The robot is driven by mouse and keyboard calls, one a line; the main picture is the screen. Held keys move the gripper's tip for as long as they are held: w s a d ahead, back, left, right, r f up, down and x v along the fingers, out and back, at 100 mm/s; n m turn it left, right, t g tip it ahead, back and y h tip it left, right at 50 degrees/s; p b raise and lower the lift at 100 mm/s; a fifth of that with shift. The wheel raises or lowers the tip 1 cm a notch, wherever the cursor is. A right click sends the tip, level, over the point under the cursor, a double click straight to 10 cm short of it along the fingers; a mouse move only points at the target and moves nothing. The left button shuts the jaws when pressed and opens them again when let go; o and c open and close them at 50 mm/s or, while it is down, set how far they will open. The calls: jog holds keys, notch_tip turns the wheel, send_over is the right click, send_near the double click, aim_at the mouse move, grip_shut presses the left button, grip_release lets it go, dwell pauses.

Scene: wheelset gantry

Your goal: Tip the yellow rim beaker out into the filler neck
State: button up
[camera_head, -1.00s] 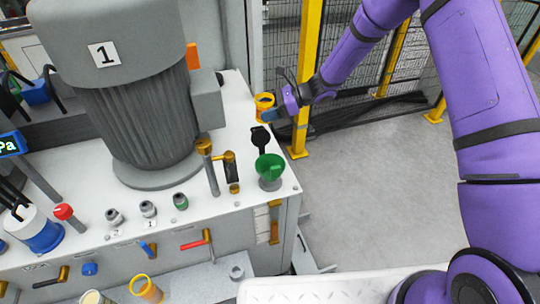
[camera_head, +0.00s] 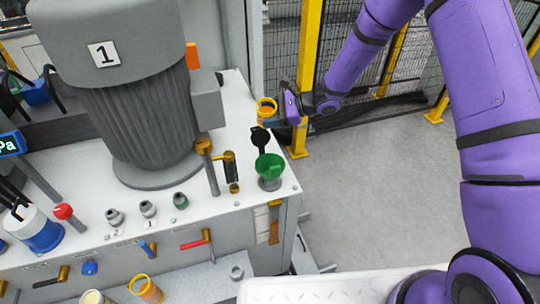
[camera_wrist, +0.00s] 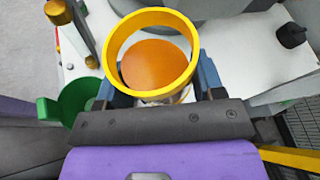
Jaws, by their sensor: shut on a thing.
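My gripper (camera_head: 279,119) is shut on a yellow rim beaker (camera_head: 266,104), held above the right back part of the white tank top. In the wrist view the beaker (camera_wrist: 153,42) sits between the two blue-grey fingers, its yellow rim facing the camera and an orange-brown liquid inside. A green funnel (camera_head: 270,166) stands at the tank top's right front corner, nearer the head camera than the beaker. The funnel also shows in the wrist view (camera_wrist: 62,106), left of the fingers and partly hidden.
A black cap (camera_head: 260,139) is between beaker and funnel. Brass-topped valves (camera_head: 228,157) stand left of the funnel, and a large grey motor (camera_head: 150,115) further left. A second beaker with a yellow-orange rim (camera_head: 146,289) stands on the lower ledge. Floor at right is clear.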

jog(key=shift+s+r+n+t, duration=0.25)
jog(key=shift+s+n+t, duration=0.35)
jog(key=shift+s, duration=0.1)
jog(key=shift+f, duration=0.1)
jog(key=shift+s+d+f+n, duration=0.1)
jog(key=shift+s+f+n, duration=0.15)
jog(key=shift+s+n, duration=0.3)
jog(key=shift+s+f+n+t+y, duration=0.15)
jog(key=shift+f+n+t+y, duration=0.3)
jog(key=shift+n+t, duration=0.2)
dwell(0.4)
jog(key=shift+r+n+t+y+p, duration=0.4)
jog(key=shift+r+n+p, duration=0.3)
jog(key=shift+n, duration=0.7)
dwell(1.4)
jog(key=shift+s+f+n+t+y, duration=0.1)
jog(key=shift+f+n+t+y, duration=0.2)
jog(key=shift+n, duration=0.4)
dwell(0.7)
jog(key=shift+s+d+f+n+y+p, duration=0.1)
jog(key=shift+s+f+n+y+p, duration=0.25)
jog(key=shift+s+n, duration=0.45)
dwell(0.6)
